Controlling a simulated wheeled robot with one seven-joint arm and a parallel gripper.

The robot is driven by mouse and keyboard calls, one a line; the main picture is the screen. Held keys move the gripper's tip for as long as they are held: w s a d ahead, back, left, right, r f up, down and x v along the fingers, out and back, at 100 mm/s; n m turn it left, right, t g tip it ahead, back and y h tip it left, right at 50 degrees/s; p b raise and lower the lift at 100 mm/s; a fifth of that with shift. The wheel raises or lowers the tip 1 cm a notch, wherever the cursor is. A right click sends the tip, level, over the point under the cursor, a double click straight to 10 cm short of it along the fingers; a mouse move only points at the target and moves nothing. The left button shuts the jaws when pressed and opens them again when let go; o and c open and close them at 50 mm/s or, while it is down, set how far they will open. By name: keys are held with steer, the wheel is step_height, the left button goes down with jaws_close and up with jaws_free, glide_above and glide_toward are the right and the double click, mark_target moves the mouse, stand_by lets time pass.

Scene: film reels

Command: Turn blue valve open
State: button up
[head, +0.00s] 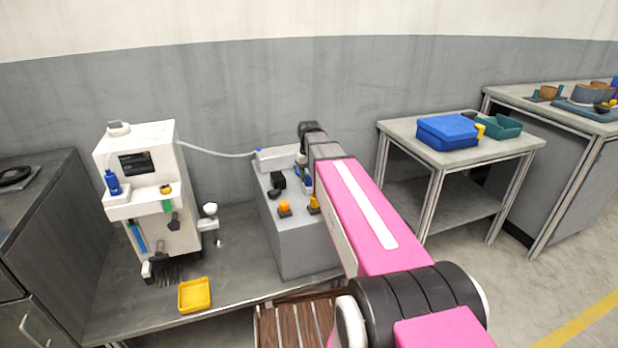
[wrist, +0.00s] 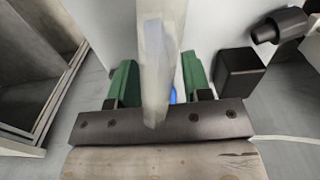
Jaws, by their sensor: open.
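A small blue part (head: 308,182), likely the blue valve, shows beside the end of my arm, over the grey box. In the wrist view, a sliver of blue (wrist: 173,95) shows between my fingers, mostly hidden behind a pale, long upright piece. My gripper (wrist: 160,62) has two green fingers, apart, one on each side of that pale piece. I cannot tell whether they touch it. In the head view my arm hides most of the gripper. Another small blue knob (head: 259,150) sits at the back left of the grey box.
The grey box (head: 300,245) carries a black knob (head: 277,181) and orange knobs (head: 285,207). A white machine (head: 150,190) stands to its left, with a yellow tray (head: 195,295) in front. In the wrist view, a black block (wrist: 240,73) is close right of my fingers.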

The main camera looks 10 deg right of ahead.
mark_target(309, 178)
step_height(309, 178, up, 9)
steer(key=shift+r, duration=0.15)
stand_by(0.4)
